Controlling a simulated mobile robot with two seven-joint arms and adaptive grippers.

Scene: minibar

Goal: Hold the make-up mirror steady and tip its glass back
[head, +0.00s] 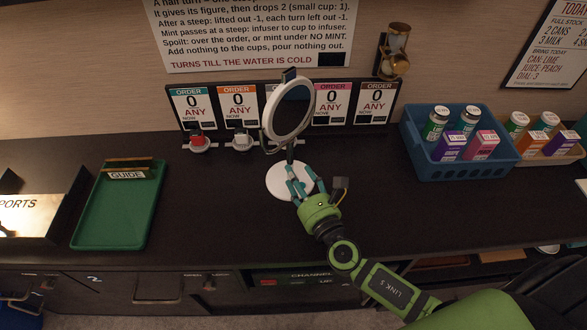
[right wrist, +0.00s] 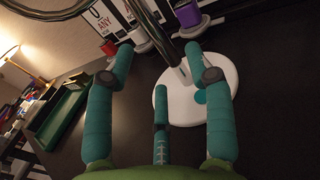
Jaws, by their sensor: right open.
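The make-up mirror (head: 288,110) stands upright on the dark counter, with a round glass in a white ring on a dark stem. Its white round base (head: 280,181) also shows in the right wrist view (right wrist: 176,108). My right gripper (head: 302,180) is open over the front of the base. In the right wrist view its teal fingers (right wrist: 160,70) are spread, with the stem (right wrist: 166,36) ahead of the fingertips and slightly right of centre. I cannot tell whether any finger touches the base. The glass is mostly out of the right wrist view. My left gripper is not in view.
A row of order cards (head: 238,103) with small cups (head: 199,143) stands behind the mirror. A blue basket (head: 420,147) of cans and cartons is at the right, a green tray (head: 92,215) at the left. An hourglass (head: 395,50) is on the wall. The counter between tray and mirror is clear.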

